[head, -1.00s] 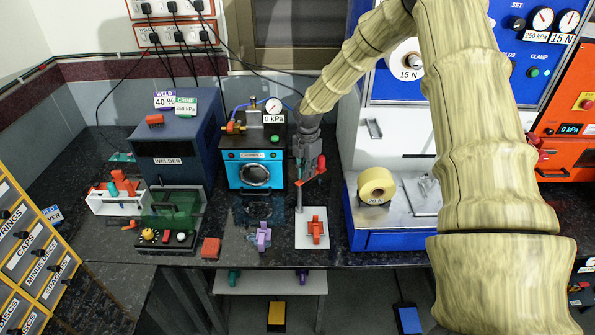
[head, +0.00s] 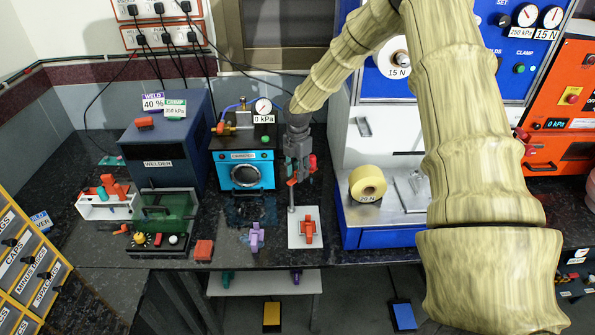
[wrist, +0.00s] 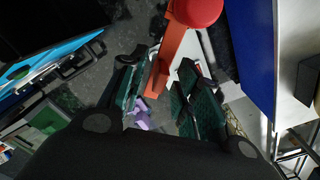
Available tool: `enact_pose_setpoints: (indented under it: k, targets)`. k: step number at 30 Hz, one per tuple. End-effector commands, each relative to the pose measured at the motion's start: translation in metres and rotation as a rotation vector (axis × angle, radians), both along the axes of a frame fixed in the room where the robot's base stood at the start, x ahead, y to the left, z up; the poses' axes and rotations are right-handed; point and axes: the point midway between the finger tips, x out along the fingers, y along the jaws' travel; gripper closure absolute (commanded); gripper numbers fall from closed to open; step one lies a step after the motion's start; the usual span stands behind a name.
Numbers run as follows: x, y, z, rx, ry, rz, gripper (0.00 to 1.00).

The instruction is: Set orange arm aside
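The orange arm (wrist: 172,50) with a round red knob (wrist: 198,10) runs between my gripper's two dark green-padded fingers in the wrist view. In the head view, its red knob (head: 312,162) shows just right of my gripper (head: 296,174), and a bit of orange shows below. It sits at the top of a thin post above a white plate (head: 294,238). My gripper (wrist: 160,88) looks open, its fingers on either side of the arm, with a gap on the right finger's side. Contact with the left finger cannot be told.
An orange clamp (head: 308,230) stands on the white plate. A purple clamp (head: 256,237) and an orange block (head: 204,250) lie to the left. The blue crimper (head: 245,172) is close on the left; the blue-framed press (head: 385,237) with a yellow roll (head: 367,183) is close on the right.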

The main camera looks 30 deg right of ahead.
Motion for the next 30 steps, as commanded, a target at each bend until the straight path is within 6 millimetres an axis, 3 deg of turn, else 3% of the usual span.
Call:
enact_pose_setpoints:
  k: [5,18,24,30]
  targets:
    - [0.001,0.0,0.019,0.0,-0.002,0.0,0.68]
    - [0.001,0.0,0.094,0.001,-0.002,0.0,0.68]
    - [0.001,-0.001,0.113,0.0,-0.001,0.001,0.68]
    - [0.0,0.0,0.117,0.0,0.0,0.001,0.68]
